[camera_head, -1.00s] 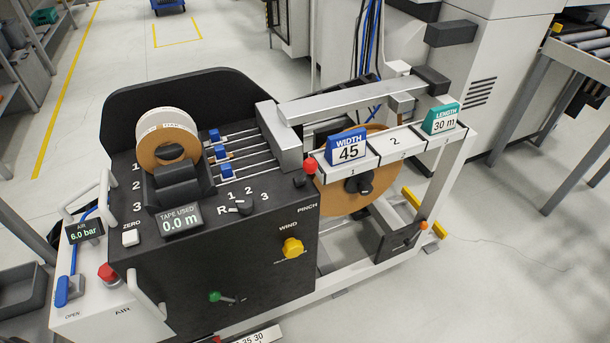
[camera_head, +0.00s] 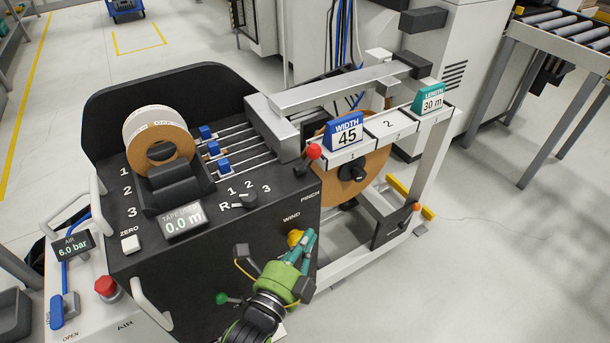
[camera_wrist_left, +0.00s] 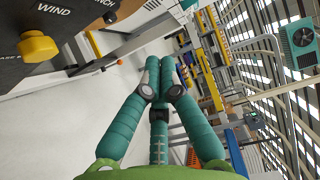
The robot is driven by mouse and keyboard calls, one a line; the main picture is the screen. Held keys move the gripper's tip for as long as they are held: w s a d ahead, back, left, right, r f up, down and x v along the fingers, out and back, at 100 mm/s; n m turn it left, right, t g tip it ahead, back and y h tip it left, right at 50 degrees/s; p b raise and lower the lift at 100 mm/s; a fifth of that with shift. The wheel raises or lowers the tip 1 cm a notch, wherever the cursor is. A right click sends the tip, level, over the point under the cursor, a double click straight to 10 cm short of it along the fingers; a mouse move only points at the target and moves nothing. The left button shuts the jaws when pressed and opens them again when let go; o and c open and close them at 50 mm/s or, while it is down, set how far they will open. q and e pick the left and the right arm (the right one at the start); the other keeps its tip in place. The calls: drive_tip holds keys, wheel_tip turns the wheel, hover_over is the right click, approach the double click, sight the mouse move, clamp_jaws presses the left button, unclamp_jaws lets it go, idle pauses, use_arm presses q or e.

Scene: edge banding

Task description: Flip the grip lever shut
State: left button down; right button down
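No lever in view carries a readable "grip" label, so I cannot tell which is the grip lever. A small lever with an orange tip (camera_head: 416,207) sits on the dark block at the machine's lower right. A green-knobbed lever (camera_head: 222,298) is low on the black front, left of my arm. A red-knobbed lever (camera_head: 314,151) stands above the PINCH label. My left gripper (camera_head: 311,238), green with teal fingers, is in front of the yellow WIND knob (camera_head: 295,238), partly covering it. In the left wrist view its fingertips (camera_wrist_left: 160,65) are together and empty. My right gripper is out of view.
The black machine (camera_head: 140,245) carries a tape roll (camera_head: 158,140) and blue-tabbed rods. The yellow knob also shows in the left wrist view (camera_wrist_left: 38,46). A white handle (camera_head: 150,305) juts out at the front left. The floor right of the machine is open.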

use_arm(q)
wheel_tip(320, 180, up, 6)
drive_tip(key=m+t, duration=0.1)
drive_tip(key=shift+s+a+m, duration=0.3)
drive_tip(key=shift+s, duration=0.05)
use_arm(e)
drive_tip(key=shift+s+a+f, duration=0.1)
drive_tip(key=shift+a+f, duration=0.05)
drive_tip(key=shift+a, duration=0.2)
use_arm(q)
drive_tip(key=w+a+r+p+x, duration=0.1)
drive_tip(key=a+p+x, duration=0.1)
drive_tip(key=x, duration=1)
drive_tip(key=shift+w, duration=0.3)
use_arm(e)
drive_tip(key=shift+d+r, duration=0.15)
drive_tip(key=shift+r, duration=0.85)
use_arm(q)
drive_tip(key=shift+a+r, duration=0.15)
drive_tip(key=shift+a, duration=0.05)
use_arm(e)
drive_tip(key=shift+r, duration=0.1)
